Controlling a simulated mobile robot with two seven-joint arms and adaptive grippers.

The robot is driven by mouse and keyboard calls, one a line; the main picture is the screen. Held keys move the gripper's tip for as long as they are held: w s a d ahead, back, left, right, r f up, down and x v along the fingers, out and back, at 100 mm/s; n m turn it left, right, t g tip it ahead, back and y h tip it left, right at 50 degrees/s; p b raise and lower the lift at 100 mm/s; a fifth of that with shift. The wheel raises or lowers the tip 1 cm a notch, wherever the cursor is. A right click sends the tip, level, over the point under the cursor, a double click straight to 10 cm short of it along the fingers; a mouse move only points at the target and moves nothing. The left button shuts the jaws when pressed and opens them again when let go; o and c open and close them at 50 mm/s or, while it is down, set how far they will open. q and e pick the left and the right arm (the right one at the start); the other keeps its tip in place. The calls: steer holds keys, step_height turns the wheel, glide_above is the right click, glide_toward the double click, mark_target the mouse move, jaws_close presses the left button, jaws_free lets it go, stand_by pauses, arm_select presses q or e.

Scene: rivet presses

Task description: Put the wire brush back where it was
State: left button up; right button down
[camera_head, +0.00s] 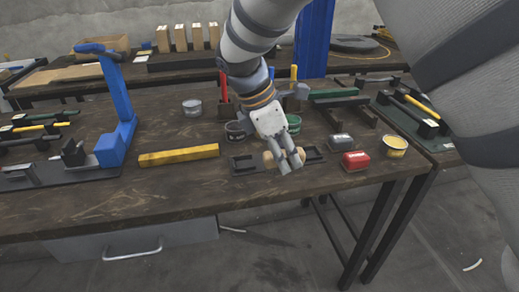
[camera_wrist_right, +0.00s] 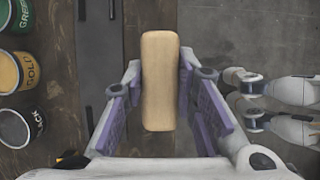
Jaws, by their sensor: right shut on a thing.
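The wire brush shows as a pale wooden block in the right wrist view (camera_wrist_right: 160,80), upright in the picture between my fingers. My right gripper (camera_wrist_right: 160,90) is shut on it, with a purple-sided finger along each side. In the head view the right gripper (camera_head: 285,160) hangs low over the front part of the bench, with the tan block (camera_head: 268,160) partly hidden by its fingers. A dark flat holder (camera_head: 243,166) lies behind and below it; whether the block touches it cannot be told.
A yellow bar (camera_head: 178,156) lies left of the gripper, beside a blue press (camera_head: 115,110). A green tin (camera_head: 294,124) is behind.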

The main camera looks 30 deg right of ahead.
mark_target(287, 181)
steer(key=shift+w+d+f, duration=0.3)
steer(key=shift+d+f, duration=0.25)
steer(key=shift+f, duration=0.2)
steer(key=f, duration=0.3)
steer(key=shift+d+f, duration=0.25)
steer(key=shift+f, duration=0.05)
arm_select(q)
steer(key=shift+s+f, duration=0.35)
arm_select(e)
steer(key=shift+r, duration=0.1)
steer(key=c, duration=1.3)
jaws_free()
steer(key=v, duration=1.2)
arm_select(q)
steer(key=shift+w+r, duration=0.15)
